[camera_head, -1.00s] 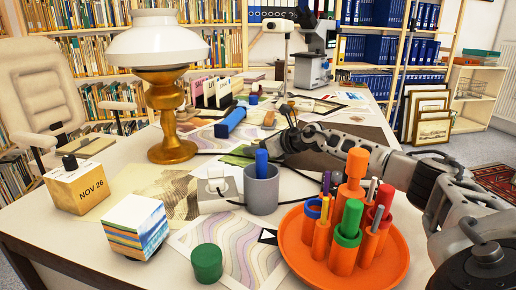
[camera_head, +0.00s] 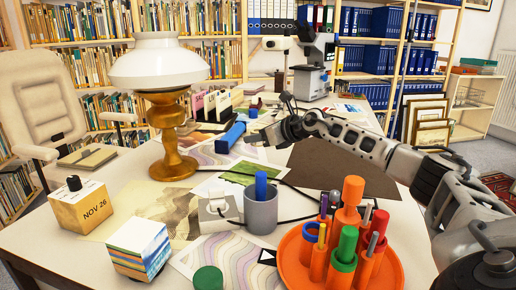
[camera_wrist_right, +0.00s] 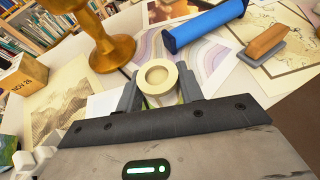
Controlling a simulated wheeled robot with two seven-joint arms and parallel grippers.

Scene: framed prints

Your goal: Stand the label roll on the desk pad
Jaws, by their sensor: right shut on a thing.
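The label roll (camera_wrist_right: 158,77), a pale cream ring with a round hole, sits between the fingers of my right gripper (camera_wrist_right: 158,92) in the right wrist view, its open end facing the camera. My right gripper (camera_head: 262,138) is shut on it, over the desk left of the desk pad. In the head view I cannot make out the roll clearly. The desk pad (camera_head: 340,172) is a flat dark brown sheet at the right middle of the desk, partly under my right forearm in that view. My left gripper is not in view.
The desk pad looks bare. In front of it stand an orange tray (camera_head: 289,262) of pens and a grey cup (camera_head: 261,212) with a blue pen. A brass lamp (camera_head: 172,166) and a blue bar-shaped object (camera_head: 230,137) are left. A brown-topped block (camera_wrist_right: 265,40) shows in the wrist view.

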